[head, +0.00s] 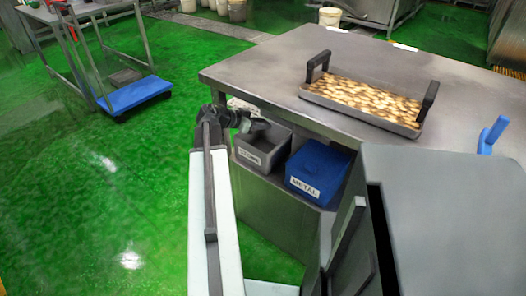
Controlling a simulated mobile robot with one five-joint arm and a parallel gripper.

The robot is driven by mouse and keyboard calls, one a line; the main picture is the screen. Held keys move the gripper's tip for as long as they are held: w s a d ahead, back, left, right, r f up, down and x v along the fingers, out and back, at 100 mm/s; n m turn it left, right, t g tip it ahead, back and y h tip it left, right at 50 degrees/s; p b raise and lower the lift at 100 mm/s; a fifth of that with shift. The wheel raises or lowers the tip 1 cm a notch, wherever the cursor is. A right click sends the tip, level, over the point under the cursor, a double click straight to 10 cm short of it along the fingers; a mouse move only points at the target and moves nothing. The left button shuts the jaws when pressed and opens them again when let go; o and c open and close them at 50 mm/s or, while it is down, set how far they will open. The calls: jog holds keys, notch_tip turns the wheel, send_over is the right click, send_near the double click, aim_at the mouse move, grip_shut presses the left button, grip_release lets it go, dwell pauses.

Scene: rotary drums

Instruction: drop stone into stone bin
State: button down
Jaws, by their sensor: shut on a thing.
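My gripper (243,121) reaches from the left to just above the grey bin (249,156). It is shut on a small dark grey thing that looks like the stone (259,126), held over the bin's back left part. The stone's outline blends with the gripper and the bin's dark inside. The grey bin has a white label on its front, too small to read surely; it looks like the stone bin.
A blue bin (318,168) labelled METAL stands right of the grey bin on the same shelf. The steel table (290,62) overhangs behind them and carries a tray (362,118) of potato-like pieces with black handles. Green floor at left is clear around a blue trolley (134,94).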

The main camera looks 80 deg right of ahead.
notch_tip(320, 180, down, 4)
jog(key=b, duration=0.3)
jog(key=shift+f+b, duration=0.25)
jog(key=shift+b, duration=0.05)
jog(key=c, duration=1.1)
grip_release()
jog(key=shift+c, duration=0.2)
jog(key=p+v, duration=0.4)
jog(key=v, duration=0.4)
